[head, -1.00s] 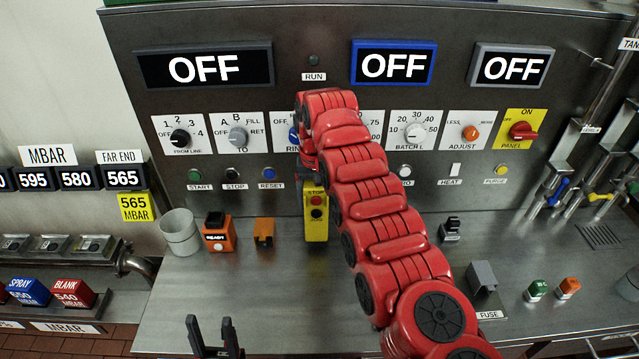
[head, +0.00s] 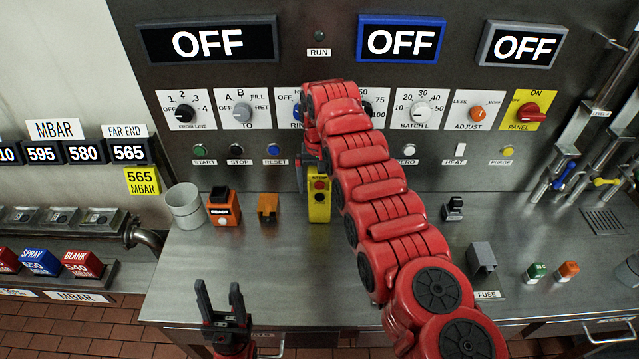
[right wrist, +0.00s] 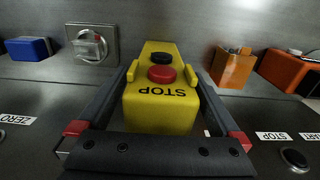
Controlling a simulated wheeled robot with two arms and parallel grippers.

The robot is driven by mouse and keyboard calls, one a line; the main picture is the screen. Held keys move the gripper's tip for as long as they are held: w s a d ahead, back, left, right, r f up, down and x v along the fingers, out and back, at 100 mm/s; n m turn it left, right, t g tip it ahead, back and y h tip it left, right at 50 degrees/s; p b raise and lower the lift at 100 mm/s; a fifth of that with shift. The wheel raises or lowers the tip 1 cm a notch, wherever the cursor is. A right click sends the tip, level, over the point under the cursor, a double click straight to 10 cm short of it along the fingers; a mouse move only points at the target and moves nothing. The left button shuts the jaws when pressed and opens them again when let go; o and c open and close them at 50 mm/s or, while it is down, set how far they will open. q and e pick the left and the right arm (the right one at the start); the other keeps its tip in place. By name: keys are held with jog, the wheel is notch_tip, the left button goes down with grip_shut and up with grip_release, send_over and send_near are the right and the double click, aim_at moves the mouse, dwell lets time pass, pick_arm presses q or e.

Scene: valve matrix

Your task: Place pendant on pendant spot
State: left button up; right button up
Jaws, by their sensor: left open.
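The pendant is a yellow box (head: 319,205) with STOP lettering and a red and a black button. It stands on the steel counter in front of the panel. In the right wrist view the pendant (right wrist: 160,100) sits between my right gripper's fingers (right wrist: 162,78), which look spread with narrow gaps on both sides. In the head view my right gripper (head: 302,177) is at the pendant's upper left, mostly hidden by my arm. My left gripper (head: 221,296) is open and empty at the counter's front edge. I cannot make out a marked pendant spot.
A grey cup (head: 184,208), an orange READY box (head: 223,208) and a small orange holder (head: 267,208) stand left of the pendant. A grey FUSE box (head: 481,259) stands to the right. The panel with knobs rises behind. The counter's front left is clear.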

jog(key=shift+w, duration=0.1)
jog(key=shift+r, duration=0.55)
notch_tip(320, 180, up, 10)
jog(key=p, duration=0.8)
jog(key=shift+r, duration=0.2)
jog(key=shift+r+p, duration=0.35)
jog(key=shift+p, duration=0.35)
jog(key=shift+f, duration=0.1)
